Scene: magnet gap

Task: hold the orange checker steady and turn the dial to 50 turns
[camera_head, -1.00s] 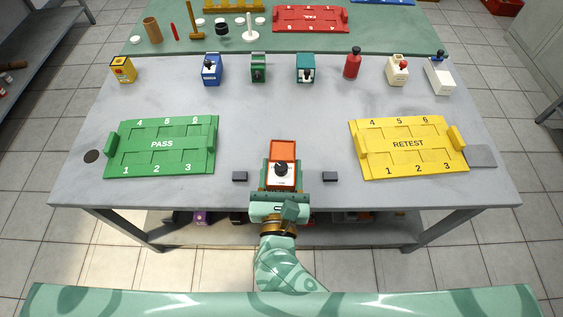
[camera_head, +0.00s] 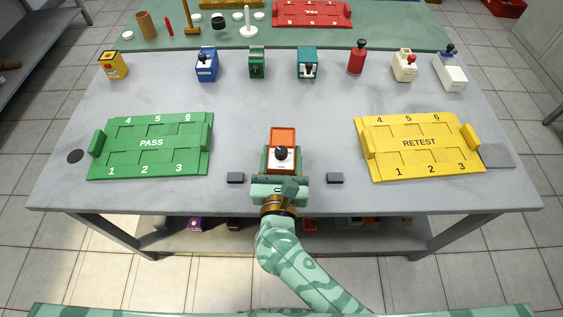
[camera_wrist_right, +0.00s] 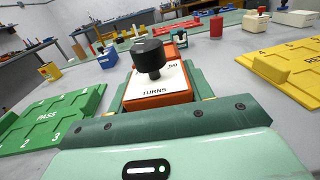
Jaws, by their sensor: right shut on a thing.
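The orange checker (camera_head: 283,136) stands at the front middle of the grey table, between two small dark blocks. It has an orange back part, a white face and a black dial (camera_head: 281,153). In the right wrist view the checker (camera_wrist_right: 158,99) shows "TURNS" on its white face and "50" near the far right of the dial (camera_wrist_right: 149,56). The dial's exact setting cannot be read. My right gripper (camera_head: 281,163) is shut on the checker from the front, with green fingers along its sides. My left gripper is not in view.
Small dark blocks (camera_head: 235,178) and (camera_head: 335,178) flank the checker. A green PASS tray (camera_head: 152,155) lies left, a yellow RETEST tray (camera_head: 418,155) right. Several devices line the back of the grey table (camera_head: 283,100).

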